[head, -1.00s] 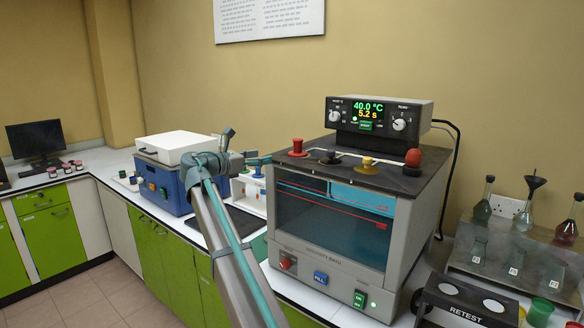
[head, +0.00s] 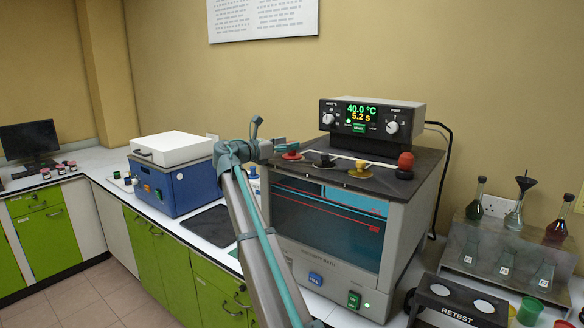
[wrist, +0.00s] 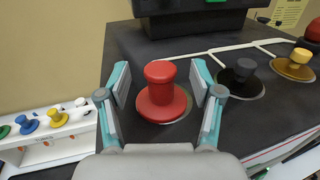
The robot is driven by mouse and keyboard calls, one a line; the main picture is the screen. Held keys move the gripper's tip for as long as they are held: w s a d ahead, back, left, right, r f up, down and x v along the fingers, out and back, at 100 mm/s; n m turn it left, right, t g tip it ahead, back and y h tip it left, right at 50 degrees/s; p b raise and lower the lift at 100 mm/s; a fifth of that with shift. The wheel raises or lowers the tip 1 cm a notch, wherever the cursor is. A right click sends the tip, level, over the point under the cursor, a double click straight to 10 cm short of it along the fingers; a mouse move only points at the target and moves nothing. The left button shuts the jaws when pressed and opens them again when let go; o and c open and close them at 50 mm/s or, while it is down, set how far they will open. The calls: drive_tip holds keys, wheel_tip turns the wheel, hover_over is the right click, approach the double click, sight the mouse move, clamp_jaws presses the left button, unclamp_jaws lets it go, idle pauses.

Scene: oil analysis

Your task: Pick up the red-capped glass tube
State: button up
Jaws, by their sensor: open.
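The red cap (wrist: 161,92), a knob on a wide round flange, sits in a hole in the dark top of the viscosity bath. In the wrist view it stands between the open fingers of my gripper (wrist: 162,95), with a gap on each side. In the head view the red cap (head: 291,155) shows just right of my gripper (head: 279,148), at the top's left corner. The glass tube below the cap is hidden inside the bath.
Black (head: 325,160) and yellow (head: 360,168) caps and a larger red-topped piece (head: 405,165) stand along the bath top. The display box (head: 371,124) rises behind them. A white rack (wrist: 50,133) with colored caps stands left of the bath. A blue device (head: 170,180) is further left.

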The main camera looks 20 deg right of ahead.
drive_tip(key=shift+x, duration=1.2)
clamp_jaws()
